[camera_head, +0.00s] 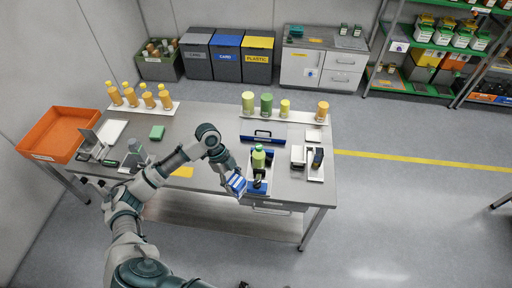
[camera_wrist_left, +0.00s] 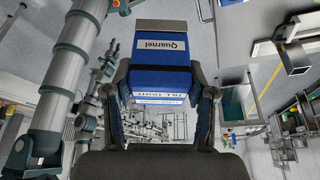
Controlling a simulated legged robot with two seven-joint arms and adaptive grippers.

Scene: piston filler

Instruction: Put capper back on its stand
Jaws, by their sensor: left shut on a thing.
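My left gripper (camera_head: 232,181) is shut on a blue block-shaped tool with a white label (camera_head: 237,185), which looks like the capper. In the left wrist view the fingers (camera_wrist_left: 163,92) grip its sides, and its label (camera_wrist_left: 166,48) reads "Quarnel". It is held tilted at the table's front edge, left of a blue fixture (camera_head: 258,188). A green bottle (camera_head: 258,158) stands at that fixture. I cannot tell for certain which thing is the capper's stand; a small white plate with a dark upright device (camera_head: 317,160) stands at the table's right. My right gripper is not seen.
The metal table (camera_head: 210,122) holds a back row of yellow and green bottles (camera_head: 266,103) and orange bottles (camera_head: 148,97) at the left. An orange bin (camera_head: 58,133) is at the far left.

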